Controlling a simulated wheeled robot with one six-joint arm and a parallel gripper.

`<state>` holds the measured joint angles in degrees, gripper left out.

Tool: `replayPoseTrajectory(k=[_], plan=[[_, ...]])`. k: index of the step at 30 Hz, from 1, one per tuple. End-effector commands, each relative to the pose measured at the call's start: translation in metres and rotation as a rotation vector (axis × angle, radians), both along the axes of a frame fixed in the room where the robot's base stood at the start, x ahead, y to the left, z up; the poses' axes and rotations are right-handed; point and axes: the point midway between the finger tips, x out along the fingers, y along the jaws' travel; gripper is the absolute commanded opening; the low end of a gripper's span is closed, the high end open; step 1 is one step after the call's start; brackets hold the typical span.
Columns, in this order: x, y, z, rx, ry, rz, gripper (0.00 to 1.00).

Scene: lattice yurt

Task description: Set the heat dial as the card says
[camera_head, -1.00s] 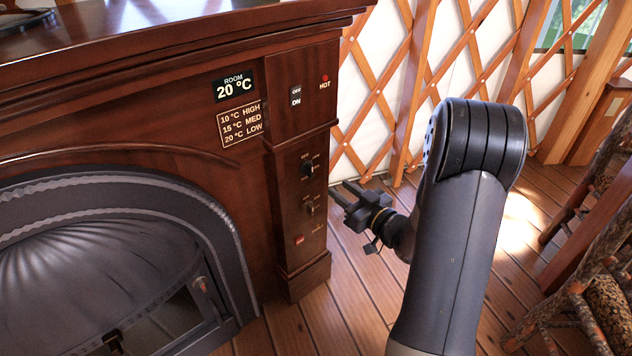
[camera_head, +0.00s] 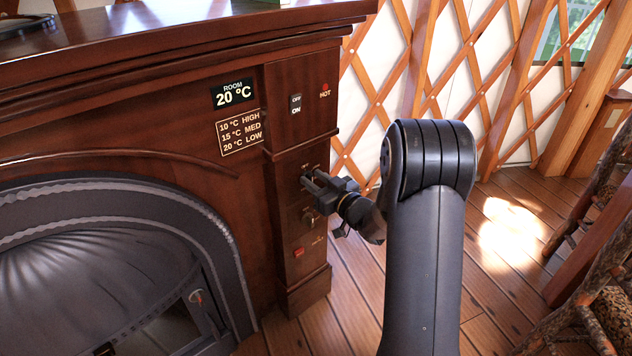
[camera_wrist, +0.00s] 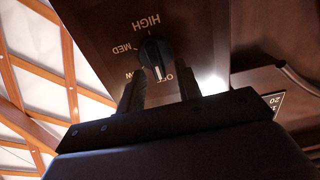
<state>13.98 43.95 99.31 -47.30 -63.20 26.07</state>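The heat dial (camera_wrist: 156,55) is a dark round knob, ringed by HIGH, MED, LOW and OFF in the wrist view. Its white mark points down in the picture, near OFF. My gripper (camera_wrist: 158,85) is open, its two fingers spread with the dial just past and between their tips; I cannot tell if they touch it. In the head view my gripper (camera_head: 310,180) is at the upper knob on the wooden panel and hides it. The card (camera_head: 240,132) reads 10 °C HIGH, 15 °C MED, 20 °C LOW. The room display (camera_head: 233,94) reads 20 °C.
Below my gripper are a second knob (camera_head: 308,216) and a red switch (camera_head: 299,252). An OFF/ON switch (camera_head: 296,104) and a red HOT light (camera_head: 326,87) are above. The arched stove door (camera_head: 90,270) is at left. Log furniture (camera_head: 590,260) stands at right; floor between is open.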

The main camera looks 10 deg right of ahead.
Motion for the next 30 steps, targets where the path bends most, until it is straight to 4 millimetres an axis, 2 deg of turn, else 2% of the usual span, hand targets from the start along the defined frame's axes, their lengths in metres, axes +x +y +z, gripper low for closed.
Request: replayPoseTrajectory(k=[3, 15, 30], plan=[[-0.0002, -0.0002, -0.0001, 0.0, 0.0, 0.0, 0.31], [-0.0005, -0.0004, -0.0002, 0.0, 0.001, 0.0, 0.0], [0.0, -0.0015, 0.0008, 0.061, 0.034, -0.001, 0.0]])
